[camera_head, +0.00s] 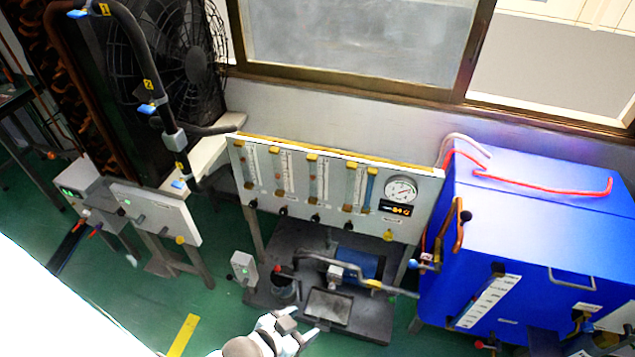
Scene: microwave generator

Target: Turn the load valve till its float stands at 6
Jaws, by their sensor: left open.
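A white panel (335,225) holds several upright flow tubes with scales, such as one tube (318,183) near its middle. Black valve knobs (315,218) line its lower edge below the tubes. I cannot read which knob is the load valve, and the floats and scale numbers are too small to read. My left gripper (304,325) is open and empty at the bottom middle, in front of and below the panel, apart from the knobs. My right gripper is not in view.
A round gauge (401,190) and a small display (396,208) are at the panel's right end. Below stands a dark base (360,325) with piping. A blue tank (540,235) stands at right, grey control boxes (160,215) at left. Green floor (215,290) is free at lower left.

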